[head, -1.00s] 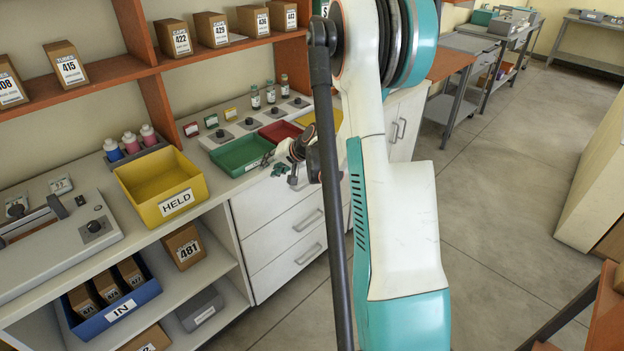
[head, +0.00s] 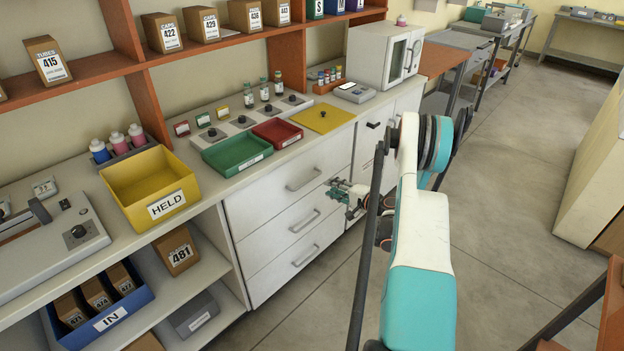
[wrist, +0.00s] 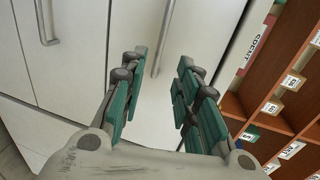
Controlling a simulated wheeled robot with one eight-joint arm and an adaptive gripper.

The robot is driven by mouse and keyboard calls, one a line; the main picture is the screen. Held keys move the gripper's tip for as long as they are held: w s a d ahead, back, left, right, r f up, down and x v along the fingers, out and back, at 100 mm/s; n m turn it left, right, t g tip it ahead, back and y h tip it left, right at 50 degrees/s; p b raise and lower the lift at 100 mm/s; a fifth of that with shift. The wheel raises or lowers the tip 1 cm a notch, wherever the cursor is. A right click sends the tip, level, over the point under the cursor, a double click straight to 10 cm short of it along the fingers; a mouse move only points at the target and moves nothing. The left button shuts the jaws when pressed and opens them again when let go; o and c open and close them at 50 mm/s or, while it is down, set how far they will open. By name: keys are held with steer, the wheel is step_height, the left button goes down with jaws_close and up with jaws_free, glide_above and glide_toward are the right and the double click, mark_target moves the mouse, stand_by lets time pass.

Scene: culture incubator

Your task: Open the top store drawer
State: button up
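The white drawer unit (head: 250,215) under the counter has three stacked fronts, all closed. Its top drawer (head: 275,180) has a grey bar handle (head: 303,180). My gripper (head: 336,190) is at the right end of the unit, beside the drawer fronts and a little lower than the top handle. In the wrist view, my gripper (wrist: 155,85) is open, with its green fingers apart and nothing between the pads. A bar handle (wrist: 163,40) shows beyond and between the fingertips, but I cannot tell for certain which drawer it belongs to.
On the counter above are a green tray (head: 237,155), a red tray (head: 277,133) and a yellow HELD bin (head: 150,190). A white cabinet (head: 370,140) stands right of the drawers. The floor (head: 510,200) on the right is clear.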

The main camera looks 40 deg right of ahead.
mark_target(311, 179)
steer(key=shift+b+x, duration=1.7)
steer(key=shift+x, duration=4.35)
steer(key=shift+a, duration=0.1)
steer(key=shift+c, duration=0.3)
jaws_close()
